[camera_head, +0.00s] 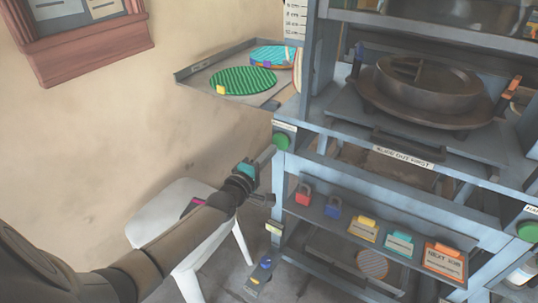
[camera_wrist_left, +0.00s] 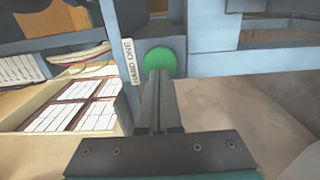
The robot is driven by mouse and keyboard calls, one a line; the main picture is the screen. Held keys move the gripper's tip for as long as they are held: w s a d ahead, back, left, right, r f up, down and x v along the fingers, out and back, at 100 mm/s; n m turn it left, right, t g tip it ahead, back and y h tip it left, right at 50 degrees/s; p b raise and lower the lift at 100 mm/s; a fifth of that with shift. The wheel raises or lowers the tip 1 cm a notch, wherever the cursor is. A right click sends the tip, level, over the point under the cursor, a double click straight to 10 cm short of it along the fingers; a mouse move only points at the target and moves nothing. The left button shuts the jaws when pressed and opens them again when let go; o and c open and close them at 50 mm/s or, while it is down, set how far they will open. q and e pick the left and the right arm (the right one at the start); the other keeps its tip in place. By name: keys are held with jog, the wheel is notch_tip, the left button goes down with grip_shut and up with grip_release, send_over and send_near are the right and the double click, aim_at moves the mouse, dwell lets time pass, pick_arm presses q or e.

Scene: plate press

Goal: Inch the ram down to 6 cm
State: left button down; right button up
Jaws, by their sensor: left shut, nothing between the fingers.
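The press (camera_head: 330,130) is a blue-grey frame at the right of the head view. A round dark metal piece (camera_head: 425,88) sits on its bed. The ram cannot be told clearly. A scale with cm marks (camera_head: 295,18) shows at the top. A green button (camera_head: 281,142) is on the left front post, and it also shows in the left wrist view (camera_wrist_left: 159,61), beside a "HAND ONE" label (camera_wrist_left: 130,61). My left gripper (camera_head: 270,152) is shut and empty, its fingertips (camera_wrist_left: 158,74) right at the button; contact cannot be told. A second green button (camera_head: 529,231) is on the right post. My right gripper is out of view.
A side tray (camera_head: 195,69) holds a green striped disc (camera_head: 243,80) and a blue patterned one (camera_head: 274,56). A shelf below has padlocks, red (camera_head: 303,194) and blue (camera_head: 333,207), and coloured tags (camera_head: 445,260). A white stool (camera_head: 170,215) stands under my left arm.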

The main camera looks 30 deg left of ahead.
aim_at(281, 142)
pick_arm(q)
jog(key=shift+w+b, duration=0.8)
jog(key=shift+w, duration=0.5)
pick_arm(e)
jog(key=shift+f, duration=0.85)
pick_arm(q)
jog(key=shift+s, duration=0.2)
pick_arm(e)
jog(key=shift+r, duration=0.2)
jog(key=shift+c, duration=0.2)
